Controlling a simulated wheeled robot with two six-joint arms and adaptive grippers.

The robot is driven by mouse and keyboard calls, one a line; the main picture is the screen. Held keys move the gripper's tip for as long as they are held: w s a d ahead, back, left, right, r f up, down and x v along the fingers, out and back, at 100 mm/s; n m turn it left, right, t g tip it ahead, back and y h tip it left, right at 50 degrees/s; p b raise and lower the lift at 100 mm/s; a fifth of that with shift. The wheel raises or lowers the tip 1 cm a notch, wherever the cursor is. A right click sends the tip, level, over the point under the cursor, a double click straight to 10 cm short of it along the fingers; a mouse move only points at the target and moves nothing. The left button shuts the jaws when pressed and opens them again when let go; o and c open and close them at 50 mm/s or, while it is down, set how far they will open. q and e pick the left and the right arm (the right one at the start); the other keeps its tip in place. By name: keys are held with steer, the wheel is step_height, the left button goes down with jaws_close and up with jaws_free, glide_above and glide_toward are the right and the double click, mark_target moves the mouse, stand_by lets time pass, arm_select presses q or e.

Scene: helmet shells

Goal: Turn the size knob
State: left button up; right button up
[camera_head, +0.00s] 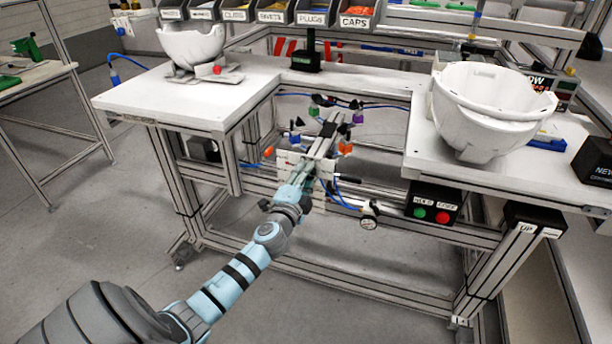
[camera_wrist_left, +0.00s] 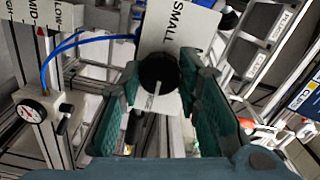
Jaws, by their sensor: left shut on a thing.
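The size knob (camera_wrist_left: 158,73) is a round black knob with a white pointer line, seen in the left wrist view. In the head view my left gripper (camera_head: 298,182) is at the fixture (camera_head: 318,150) in the gap of the workbench, and the knob is hidden there. My right gripper is not in view.
White helmet shells stand on the left (camera_head: 192,45) and right (camera_head: 490,108) of the white bench. A gauge (camera_head: 369,215), blue hoses and a box with green and red buttons (camera_head: 432,207) are near the fixture. Labelled bins (camera_head: 313,12) line the back.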

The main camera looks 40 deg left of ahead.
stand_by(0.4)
arm_select(q)
steer(key=o, duration=1.1)
steer(key=shift+d, duration=0.1)
steer(key=shift+o, duration=0.2)
steer(key=v, duration=1.2)
steer(key=shift+w, duration=0.1)
